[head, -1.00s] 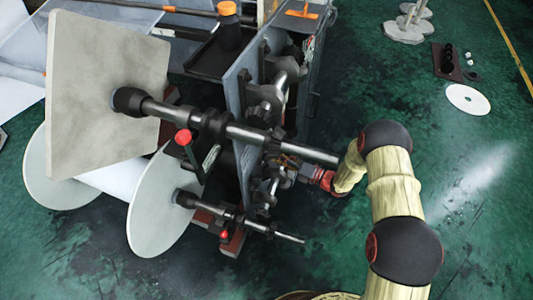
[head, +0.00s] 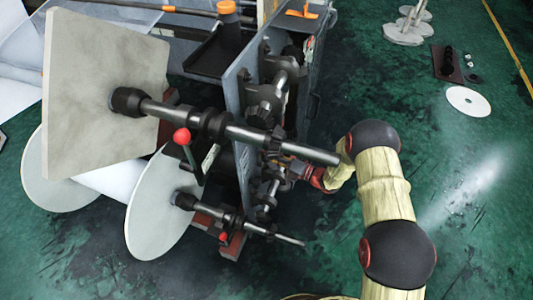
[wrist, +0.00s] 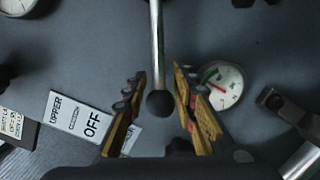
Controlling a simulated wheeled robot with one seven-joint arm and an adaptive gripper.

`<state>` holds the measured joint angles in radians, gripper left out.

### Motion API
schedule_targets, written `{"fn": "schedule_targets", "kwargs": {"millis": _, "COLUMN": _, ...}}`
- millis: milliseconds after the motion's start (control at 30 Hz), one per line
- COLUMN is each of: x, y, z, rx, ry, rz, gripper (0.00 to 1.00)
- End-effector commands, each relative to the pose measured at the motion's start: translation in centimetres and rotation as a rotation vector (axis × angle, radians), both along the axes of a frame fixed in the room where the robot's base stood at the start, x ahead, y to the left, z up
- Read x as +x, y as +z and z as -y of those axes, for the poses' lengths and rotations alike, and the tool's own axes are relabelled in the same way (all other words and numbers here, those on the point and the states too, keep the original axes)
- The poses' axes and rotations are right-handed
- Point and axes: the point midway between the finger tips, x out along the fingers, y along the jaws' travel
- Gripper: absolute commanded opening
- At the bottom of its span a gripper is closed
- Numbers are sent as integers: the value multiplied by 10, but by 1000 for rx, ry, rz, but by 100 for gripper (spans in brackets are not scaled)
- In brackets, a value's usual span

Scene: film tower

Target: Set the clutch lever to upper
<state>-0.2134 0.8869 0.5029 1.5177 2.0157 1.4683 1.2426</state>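In the wrist view a lever, a bright metal rod with a black ball knob (wrist: 160,103), hangs down from the top edge. My gripper (wrist: 158,112) is open, with one finger on each side of the knob and a visible gap at both sides. A white label (wrist: 76,118) reading "UPPER" and "OFF" is on the grey panel to the left, partly turned; a smaller label beside it is partly covered by the left finger. In the head view the gripper is mostly hidden behind the machine's shafts, and I cannot make out this lever there.
A round gauge (wrist: 219,85) sits right of the fingers, and a dark metal handle (wrist: 284,110) farther right. The green floor (head: 480,235) at right is open.

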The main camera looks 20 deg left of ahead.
Motion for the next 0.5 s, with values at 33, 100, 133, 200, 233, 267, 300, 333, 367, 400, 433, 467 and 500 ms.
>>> {"fn": "schedule_targets", "kwargs": {"millis": 33, "x": 0, "y": 0, "z": 0, "rx": 0, "ry": 0, "rz": 0, "gripper": 23}}
{"fn": "schedule_targets", "kwargs": {"millis": 100, "x": 0, "y": 0, "z": 0, "rx": 0, "ry": 0, "rz": 0, "gripper": 19}}
{"fn": "schedule_targets", "kwargs": {"millis": 133, "x": 0, "y": 0, "z": 0, "rx": 0, "ry": 0, "rz": 0, "gripper": 17}}
{"fn": "schedule_targets", "kwargs": {"millis": 200, "x": 0, "y": 0, "z": 0, "rx": 0, "ry": 0, "rz": 0, "gripper": 13}}
{"fn": "schedule_targets", "kwargs": {"millis": 233, "x": 0, "y": 0, "z": 0, "rx": 0, "ry": 0, "rz": 0, "gripper": 12}}
{"fn": "schedule_targets", "kwargs": {"millis": 267, "x": 0, "y": 0, "z": 0, "rx": 0, "ry": 0, "rz": 0, "gripper": 10}}
{"fn": "schedule_targets", "kwargs": {"millis": 300, "x": 0, "y": 0, "z": 0, "rx": 0, "ry": 0, "rz": 0, "gripper": 8}}
{"fn": "schedule_targets", "kwargs": {"millis": 333, "x": 0, "y": 0, "z": 0, "rx": 0, "ry": 0, "rz": 0, "gripper": 6}}
{"fn": "schedule_targets", "kwargs": {"millis": 367, "x": 0, "y": 0, "z": 0, "rx": 0, "ry": 0, "rz": 0, "gripper": 4}}
{"fn": "schedule_targets", "kwargs": {"millis": 400, "x": 0, "y": 0, "z": 0, "rx": 0, "ry": 0, "rz": 0, "gripper": 2}}
{"fn": "schedule_targets", "kwargs": {"millis": 433, "x": 0, "y": 0, "z": 0, "rx": 0, "ry": 0, "rz": 0, "gripper": 0}}
{"fn": "schedule_targets", "kwargs": {"millis": 467, "x": 0, "y": 0, "z": 0, "rx": 0, "ry": 0, "rz": 0, "gripper": 0}}
{"fn": "schedule_targets", "kwargs": {"millis": 500, "x": 0, "y": 0, "z": 0, "rx": 0, "ry": 0, "rz": 0, "gripper": 0}}
